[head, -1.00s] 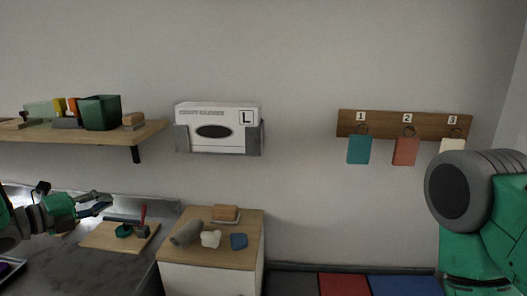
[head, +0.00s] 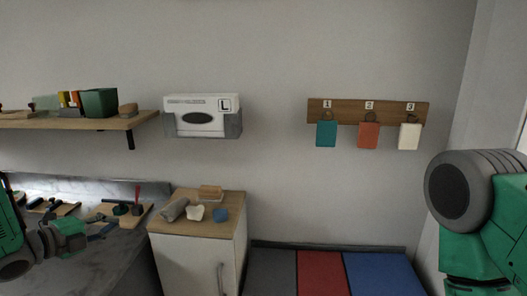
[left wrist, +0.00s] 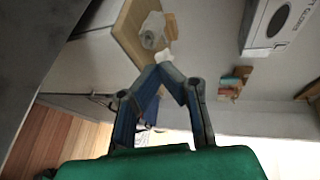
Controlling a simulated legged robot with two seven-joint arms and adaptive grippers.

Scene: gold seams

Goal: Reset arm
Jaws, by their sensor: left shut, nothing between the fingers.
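My left gripper (head: 101,233) is at the lower left of the head view, over the grey counter, with nothing held. In the left wrist view my left gripper (left wrist: 165,75) has its two fingertips together, with nothing between them. The small cabinet (left wrist: 128,30) and the items on its top lie beyond the fingers there. My right arm fills the right edge of the head view; its gripper is out of sight.
The cabinet (head: 190,262) carries a grey roll (head: 173,209), a white item (head: 195,213) and a blue item (head: 221,215). A wooden shelf (head: 140,120), a glove box (head: 200,104) and a tag rack (head: 368,109) are on the wall. Coloured floor panels (head: 322,275) lie clear at the right.

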